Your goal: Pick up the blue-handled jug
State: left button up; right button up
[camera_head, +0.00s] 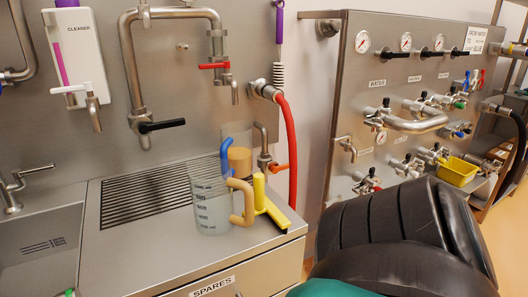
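Neither of my grippers is in view, and nothing is seen touching the jugs.
A yellow squeegee (260,194) stands right of the front jug, near the counter's right edge. A tap with an orange lever (278,167) and a red hose (292,150) are close behind. A slotted drain (160,192) lies left. The lower right is blocked by a large dark shape.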

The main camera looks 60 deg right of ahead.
aim_at(236, 147)
jog(key=z, duration=1.85)
jog(key=i+l, duration=0.15)
jog(key=l, duration=0.25)
jog(key=i+l+u, duration=0.1)
jog(key=l, duration=0.3)
jog(key=i+l+u, duration=0.1)
jog(key=l, duration=0.3)
jog(key=i+l, duration=0.15)
jog(key=l, duration=0.25)
jog(key=i+l+u, duration=0.1)
jog(key=l, duration=0.3)
jog(key=i+l, duration=0.1)
jog(key=l, duration=0.35)
jog(key=u, duration=0.05)
